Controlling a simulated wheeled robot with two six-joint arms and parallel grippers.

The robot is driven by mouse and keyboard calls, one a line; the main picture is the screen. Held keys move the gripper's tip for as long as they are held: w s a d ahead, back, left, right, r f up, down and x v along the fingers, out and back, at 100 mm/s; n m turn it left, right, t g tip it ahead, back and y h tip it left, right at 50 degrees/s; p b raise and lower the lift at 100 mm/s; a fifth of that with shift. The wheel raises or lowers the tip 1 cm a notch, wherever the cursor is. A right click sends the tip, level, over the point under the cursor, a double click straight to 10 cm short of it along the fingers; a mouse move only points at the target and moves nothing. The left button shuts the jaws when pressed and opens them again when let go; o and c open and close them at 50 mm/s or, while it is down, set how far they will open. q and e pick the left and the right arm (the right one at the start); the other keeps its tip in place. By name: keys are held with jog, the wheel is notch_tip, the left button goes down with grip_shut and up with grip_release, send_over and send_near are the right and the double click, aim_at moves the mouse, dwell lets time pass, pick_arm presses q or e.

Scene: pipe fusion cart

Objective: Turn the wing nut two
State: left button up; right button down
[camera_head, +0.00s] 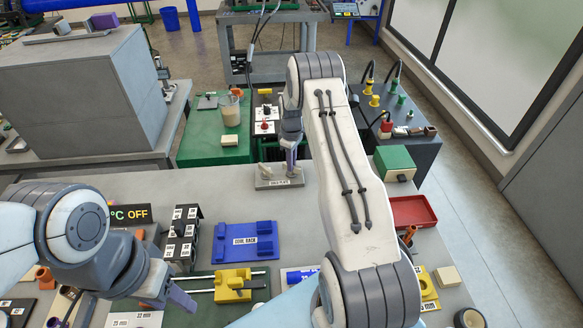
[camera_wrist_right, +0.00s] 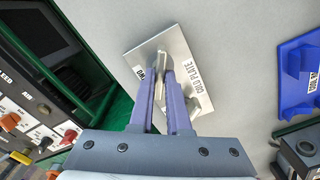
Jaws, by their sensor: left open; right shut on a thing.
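My right gripper (camera_wrist_right: 166,75) is shut on a grey metal piece (camera_wrist_right: 161,60) standing over the silver plate labelled COLD PLATE (camera_wrist_right: 191,70). The plate also shows in the head view (camera_head: 265,183), below the right gripper (camera_head: 290,165). Whether the piece touches the plate I cannot tell. My left gripper (camera_head: 180,298) is open, low at the left, beside the yellow clamp (camera_head: 232,284) on its rails. I cannot make out a wing nut for certain; small parts near the clamp are too small to tell.
A blue rack (camera_head: 245,241) lies behind the clamp, with a black switch block (camera_head: 181,235) to its left. A red tray (camera_head: 412,211) and a green box (camera_head: 394,163) stand right of my right arm. The bench between the cold plate and the blue rack is clear.

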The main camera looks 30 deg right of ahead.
jog(key=shift+m+b, duration=0.65)
jog(key=shift+m, duration=0.55)
jog(key=c, duration=0.9)
grip_release()
jog(key=shift+r+b, duration=0.3)
jog(key=shift+r, duration=0.1)
notch_tip(320, 180, up, 10)
jog(key=shift+f+b, duration=0.15)
jog(key=shift+b, duration=1.05)
